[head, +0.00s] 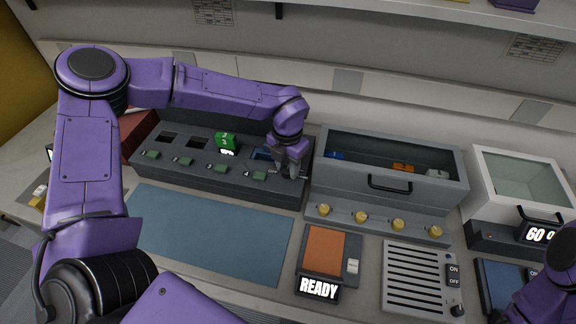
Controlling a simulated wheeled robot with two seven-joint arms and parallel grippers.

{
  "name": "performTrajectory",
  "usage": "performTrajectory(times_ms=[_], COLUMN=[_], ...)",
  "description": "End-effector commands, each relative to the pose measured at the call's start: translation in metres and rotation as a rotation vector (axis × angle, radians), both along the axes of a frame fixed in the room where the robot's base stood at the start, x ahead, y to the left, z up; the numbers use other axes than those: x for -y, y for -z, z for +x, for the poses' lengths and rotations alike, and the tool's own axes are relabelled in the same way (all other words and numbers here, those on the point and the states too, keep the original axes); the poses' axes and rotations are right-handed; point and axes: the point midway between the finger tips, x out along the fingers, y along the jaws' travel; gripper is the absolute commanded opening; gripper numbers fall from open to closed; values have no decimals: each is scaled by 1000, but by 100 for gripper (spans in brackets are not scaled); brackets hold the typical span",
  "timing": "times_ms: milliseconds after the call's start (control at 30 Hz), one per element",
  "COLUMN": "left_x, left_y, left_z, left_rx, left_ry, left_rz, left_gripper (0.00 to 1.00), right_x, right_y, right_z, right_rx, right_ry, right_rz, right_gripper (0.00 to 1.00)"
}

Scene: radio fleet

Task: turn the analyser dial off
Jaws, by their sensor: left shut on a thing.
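A grey slotted panel (405,283) lies at the lower right, with ON and OFF labels and a small black knob (457,310) at its corner.
The rack has a green radio (226,141) and a row of small green parts. Right of it stands a grey bin (390,190) with a handle and several yellow knobs. A READY display (319,288), a blue mat (205,235) and a white-topped box (520,190) are nearby.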

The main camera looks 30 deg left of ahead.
Motion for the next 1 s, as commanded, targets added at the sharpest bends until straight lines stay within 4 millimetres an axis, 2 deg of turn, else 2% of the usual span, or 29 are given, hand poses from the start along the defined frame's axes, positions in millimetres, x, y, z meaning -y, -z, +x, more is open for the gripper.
performTrajectory(times_ms=[267,1000], left_x=[0,-1], left_y=[2,3], left_z=[1,1], left_rx=[3,6], left_ry=[-194,-896], left_rz=[-1,-4], left_gripper=[5,5], right_x=[0,0], right_y=[14,65], right_z=[0,0], right_rx=[0,0], right_ry=[0,0], right_rz=[0,0], right_gripper=[43,43])
